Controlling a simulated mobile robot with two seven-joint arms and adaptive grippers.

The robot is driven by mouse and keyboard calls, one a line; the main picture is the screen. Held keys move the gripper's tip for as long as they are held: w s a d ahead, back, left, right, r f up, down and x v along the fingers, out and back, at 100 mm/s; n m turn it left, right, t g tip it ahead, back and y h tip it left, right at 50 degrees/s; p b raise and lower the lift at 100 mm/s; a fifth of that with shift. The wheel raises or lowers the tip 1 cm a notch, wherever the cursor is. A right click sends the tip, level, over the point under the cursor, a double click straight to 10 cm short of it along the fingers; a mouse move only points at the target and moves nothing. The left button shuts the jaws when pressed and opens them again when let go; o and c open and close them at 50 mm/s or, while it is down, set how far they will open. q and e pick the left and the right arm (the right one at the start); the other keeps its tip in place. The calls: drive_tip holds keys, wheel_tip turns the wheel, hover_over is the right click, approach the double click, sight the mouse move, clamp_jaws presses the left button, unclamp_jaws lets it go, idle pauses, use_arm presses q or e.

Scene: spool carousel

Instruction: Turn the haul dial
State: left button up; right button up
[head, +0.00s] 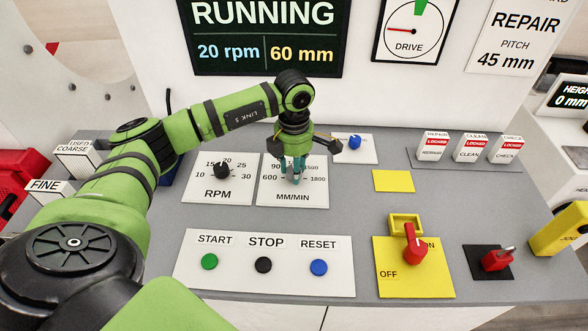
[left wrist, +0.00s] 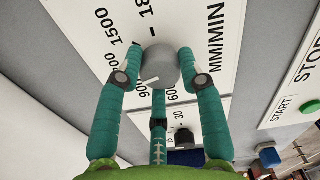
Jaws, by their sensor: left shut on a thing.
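The haul dial is a grey round knob (left wrist: 160,66) on a white MM/MIN plate (head: 315,198), whose scale includes 600, 900, 1500 and 1800. My left gripper (head: 296,176) points down over this plate. In the left wrist view its teal fingers (left wrist: 160,75) stand around the knob and are shut on it. In the head view the fingers hide most of the knob, so its exact setting cannot be read. My right gripper is in neither view.
The black RPM knob (head: 221,170) is just left. START (head: 209,261), STOP (head: 263,265) and RESET (head: 319,267) buttons lie in front. A red switch (head: 414,247) is at right. The screen (head: 262,35) reads RUNNING, 20 rpm, 60 mm.

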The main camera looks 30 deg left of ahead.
use_arm(q)
drive_tip(key=n+b, duration=0.1)
drive_tip(key=n, duration=0.2)
drive_tip(key=shift+f, duration=0.15)
drive_tip(key=shift+n+b, duration=0.8)
drive_tip(key=shift+n, duration=0.8)
drive_tip(key=o, duration=1.2)
drive_tip(key=shift+c, duration=0.2)
wheel_tip(320, 180, up, 12)
